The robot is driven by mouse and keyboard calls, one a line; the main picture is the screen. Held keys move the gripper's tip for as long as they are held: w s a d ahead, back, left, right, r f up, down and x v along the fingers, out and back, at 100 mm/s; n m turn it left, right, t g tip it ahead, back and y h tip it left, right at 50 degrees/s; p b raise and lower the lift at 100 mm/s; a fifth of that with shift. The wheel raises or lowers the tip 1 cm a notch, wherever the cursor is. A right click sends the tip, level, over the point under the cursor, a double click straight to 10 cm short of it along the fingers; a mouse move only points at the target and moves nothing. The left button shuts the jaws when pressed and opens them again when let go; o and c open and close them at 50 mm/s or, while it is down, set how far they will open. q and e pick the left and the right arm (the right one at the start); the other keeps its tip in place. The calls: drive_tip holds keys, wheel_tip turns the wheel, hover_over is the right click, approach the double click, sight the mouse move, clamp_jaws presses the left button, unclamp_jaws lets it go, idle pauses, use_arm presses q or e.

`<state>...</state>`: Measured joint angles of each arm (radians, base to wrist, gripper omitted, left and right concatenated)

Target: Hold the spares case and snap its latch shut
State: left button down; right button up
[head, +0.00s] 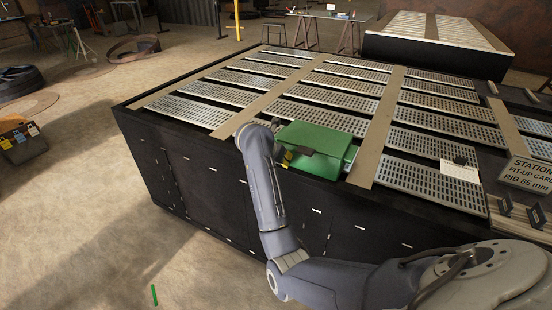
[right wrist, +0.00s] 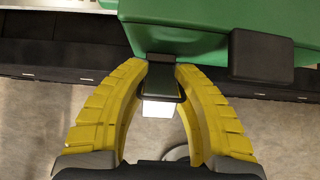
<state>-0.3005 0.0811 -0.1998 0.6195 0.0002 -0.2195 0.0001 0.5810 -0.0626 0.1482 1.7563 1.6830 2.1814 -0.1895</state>
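The green spares case (head: 318,137) sits at the front edge of the slatted bench, its lid lying down over its body. A dark block (head: 314,152) shows on its front, probably the latch; whether it is snapped is too small to tell. It looks like the dark block (right wrist: 262,56) in the right wrist view. My right gripper (head: 286,158) is at the case's front left. In the right wrist view its yellow fingers (right wrist: 162,70) curve in and close on the sides of a small dark tab (right wrist: 161,59) on the case. My left gripper is not in view.
The bench (head: 262,104) has perforated metal slats and tan strips. A white card (head: 459,171) with a small dark object and a station sign (head: 528,174) lie to the right. A toolbox (head: 20,142) stands on the floor at left. Slats behind the case are clear.

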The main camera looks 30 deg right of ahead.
drive_tip(key=shift+v, duration=1.9)
drive_tip(key=o, duration=0.3)
drive_tip(key=shift+o, duration=1.2)
drive_tip(key=shift+w+a+r, duration=0.15)
drive_tip(key=shift+a, duration=0.05)
drive_tip(key=shift+o, duration=0.7)
drive_tip(key=shift+w+a+r+m, duration=0.3)
drive_tip(key=shift+a+r+m, duration=0.1)
drive_tip(key=shift+a+r, duration=0.3)
drive_tip(key=shift+d+f+m+y, duration=0.2)
drive_tip(key=shift+f+m, duration=0.3)
drive_tip(key=shift+m, duration=2.35)
drive_tip(key=shift+d+f+m+y, duration=0.1)
drive_tip(key=shift+d+f+m, duration=0.35)
drive_tip(key=shift+m, duration=2.45)
drive_tip(key=shift+d+f+m+y, duration=0.15)
drive_tip(key=shift+f+m, duration=0.45)
drive_tip(key=shift+m, duration=2.25)
